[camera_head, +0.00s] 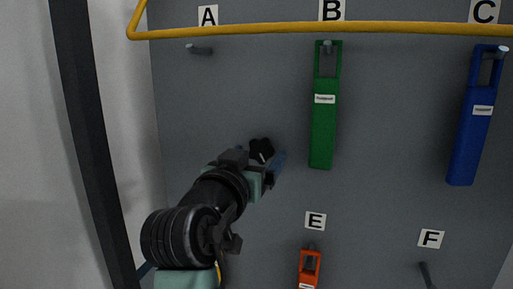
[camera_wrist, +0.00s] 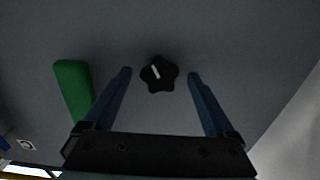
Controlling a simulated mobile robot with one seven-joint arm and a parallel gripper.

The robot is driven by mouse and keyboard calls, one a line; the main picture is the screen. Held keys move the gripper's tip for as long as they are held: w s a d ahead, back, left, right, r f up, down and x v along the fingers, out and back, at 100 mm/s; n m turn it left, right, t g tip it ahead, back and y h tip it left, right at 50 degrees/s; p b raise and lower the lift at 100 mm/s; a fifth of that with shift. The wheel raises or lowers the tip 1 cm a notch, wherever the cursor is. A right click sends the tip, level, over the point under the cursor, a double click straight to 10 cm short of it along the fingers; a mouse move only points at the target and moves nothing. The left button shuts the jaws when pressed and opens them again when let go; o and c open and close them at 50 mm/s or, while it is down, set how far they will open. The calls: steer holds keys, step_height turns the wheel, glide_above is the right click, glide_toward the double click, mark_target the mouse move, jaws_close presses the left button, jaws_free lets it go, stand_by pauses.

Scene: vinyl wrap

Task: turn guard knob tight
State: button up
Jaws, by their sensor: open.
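The guard knob (camera_wrist: 159,74) is a black, lobed knob with a white mark, on the grey panel. In the wrist view it sits between and a little beyond the two blue fingertips of my gripper (camera_wrist: 159,73), with a gap on each side. My gripper is open and empty. In the head view the knob (camera_head: 262,149) shows just past the end of my arm, and the blue finger of my gripper (camera_head: 277,161) is beside it. The other finger is mostly hidden there.
A green holder (camera_head: 323,120) hangs under label B, right of the knob in the head view. A blue holder (camera_head: 470,130) hangs under C, and an orange one (camera_head: 310,268) under E. A yellow rail (camera_head: 260,31) runs along the top. Pegs at A (camera_head: 200,49) and F (camera_head: 426,275) are empty.

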steer(key=shift+w, duration=0.1)
steer(key=c, duration=1.4)
